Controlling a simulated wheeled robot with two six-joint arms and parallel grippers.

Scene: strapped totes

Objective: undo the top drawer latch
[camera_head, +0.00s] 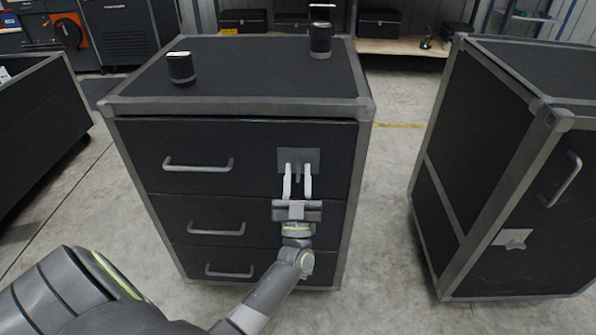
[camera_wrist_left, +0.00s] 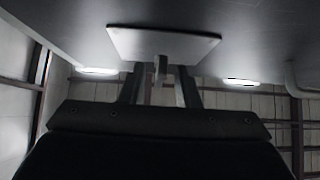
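The top drawer (camera_head: 240,150) of the black cabinet with grey edges is shut, with its latch plate (camera_head: 312,158) at the right of its front. In the left wrist view the latch plate (camera_wrist_left: 165,45) is a pale rectangle with a small latch lever (camera_wrist_left: 161,66) hanging from it. My left gripper (camera_head: 298,168) points at the plate with its two light fingers apart. In the left wrist view its fingers (camera_wrist_left: 160,85) stand on either side of the lever; I cannot tell whether they touch it. My right gripper is in neither view.
The top drawer's handle (camera_head: 198,165) is left of the latch. Two black cylinders (camera_head: 180,68) (camera_head: 320,40) stand on the cabinet top. Another black cabinet (camera_head: 510,160) stands at the right, with bare floor (camera_head: 385,190) between.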

